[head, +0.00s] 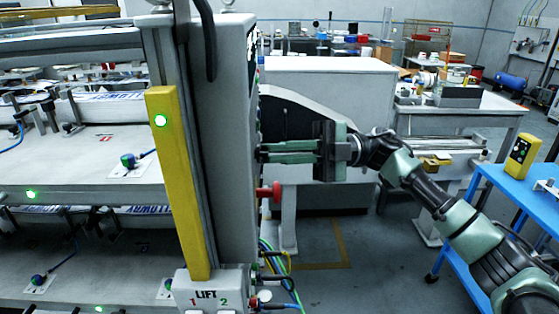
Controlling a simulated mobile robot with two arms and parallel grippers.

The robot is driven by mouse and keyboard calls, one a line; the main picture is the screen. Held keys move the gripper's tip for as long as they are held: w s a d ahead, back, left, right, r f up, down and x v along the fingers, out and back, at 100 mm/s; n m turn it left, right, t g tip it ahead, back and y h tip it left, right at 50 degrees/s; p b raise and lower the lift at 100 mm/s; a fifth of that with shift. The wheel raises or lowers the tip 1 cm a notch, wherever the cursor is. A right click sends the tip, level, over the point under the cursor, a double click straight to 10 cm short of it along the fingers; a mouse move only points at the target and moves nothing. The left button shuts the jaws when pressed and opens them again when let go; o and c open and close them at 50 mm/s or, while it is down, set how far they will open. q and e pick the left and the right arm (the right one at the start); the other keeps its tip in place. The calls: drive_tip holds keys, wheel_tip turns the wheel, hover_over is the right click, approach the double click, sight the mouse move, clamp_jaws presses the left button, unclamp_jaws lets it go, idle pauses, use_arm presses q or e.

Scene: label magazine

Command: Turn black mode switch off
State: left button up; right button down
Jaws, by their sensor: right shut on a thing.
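My right gripper (268,153) reaches in from the right, its green fingers level and pointing left at the side face of the grey machine column (225,120). The fingers are shut on a small dark part on that face, which I take to be the black mode switch. The fingers cover most of it, and the face is seen nearly edge-on, so the position of the switch cannot be read. My left gripper is not in view.
A red knob (270,192) sticks out just below the fingers. Cables (275,262) hang lower, beside the LIFT box (208,296). A yellow bar (178,185) runs down the column. A blue cart (515,195) with a yellow pendant (522,155) stands at right.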

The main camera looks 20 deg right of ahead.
drive_tip(key=shift+n, duration=0.4)
drive_tip(key=c, duration=1.6)
unclamp_jaws()
drive_tip(key=shift+o, duration=0.2)
drive_tip(key=shift+d, duration=0.1)
drive_tip(key=d+f+b, duration=0.1)
drive_tip(key=d+b, duration=0.1)
drive_tip(key=d, duration=0.5)
drive_tip(key=shift+w+d+b, duration=0.25)
drive_tip(key=shift+w+b, duration=0.05)
drive_tip(key=shift+w, duration=0.05)
